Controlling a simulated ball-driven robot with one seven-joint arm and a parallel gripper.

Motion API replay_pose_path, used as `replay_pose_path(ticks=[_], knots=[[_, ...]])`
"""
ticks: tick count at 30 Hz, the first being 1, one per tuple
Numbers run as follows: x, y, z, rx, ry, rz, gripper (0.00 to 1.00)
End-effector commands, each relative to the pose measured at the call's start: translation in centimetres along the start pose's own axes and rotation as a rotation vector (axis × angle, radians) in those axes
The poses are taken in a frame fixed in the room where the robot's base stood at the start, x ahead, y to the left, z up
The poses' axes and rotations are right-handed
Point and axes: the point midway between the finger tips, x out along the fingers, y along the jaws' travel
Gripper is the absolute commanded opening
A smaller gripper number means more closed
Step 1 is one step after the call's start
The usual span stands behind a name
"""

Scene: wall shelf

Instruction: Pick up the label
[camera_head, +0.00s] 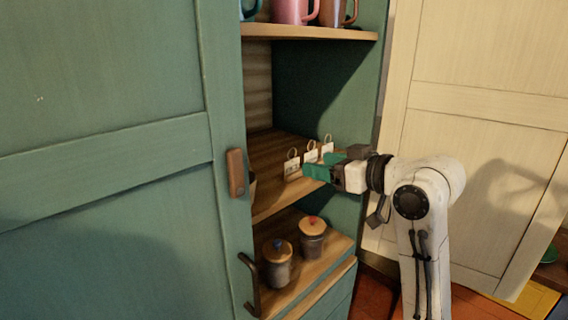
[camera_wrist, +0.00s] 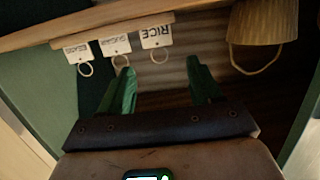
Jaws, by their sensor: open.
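Three white labels with ring loops stand in a row on the middle shelf. In the wrist view, which is upside down, they are RICE (camera_wrist: 155,37), a middle one that seems to read SUGAR (camera_wrist: 113,46), and one that seems to read BEANS (camera_wrist: 82,52). The head view shows them as small cards, left (camera_head: 292,168), middle (camera_head: 311,156) and right (camera_head: 327,148). My gripper (camera_wrist: 160,76) has green fingers, spread open and empty. RICE appears in line with the gap, the left finger near the middle label's loop. The head view shows my gripper (camera_head: 312,172) in front of the labels.
A wicker basket (camera_wrist: 262,22) with a handle stands beside RICE. Two lidded jars (camera_head: 278,268) (camera_head: 312,240) stand on the lower shelf. Mugs (camera_head: 290,10) sit on the upper shelf. The green cabinet door (camera_head: 110,160) hides the left part of the shelves.

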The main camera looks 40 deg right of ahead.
Motion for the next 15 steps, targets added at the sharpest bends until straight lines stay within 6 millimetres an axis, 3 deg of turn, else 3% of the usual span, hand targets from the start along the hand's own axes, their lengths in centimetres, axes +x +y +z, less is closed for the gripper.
replay_pose_path(ticks=[3,11,15], knots=[[1.9,-0.1,-0.1,0.001,-0.003,-0.003,0.64],[3.7,0.0,0.0,0.002,-0.004,0.0,0.64],[5.7,0.2,-0.1,0.002,-0.005,-0.001,0.64]])
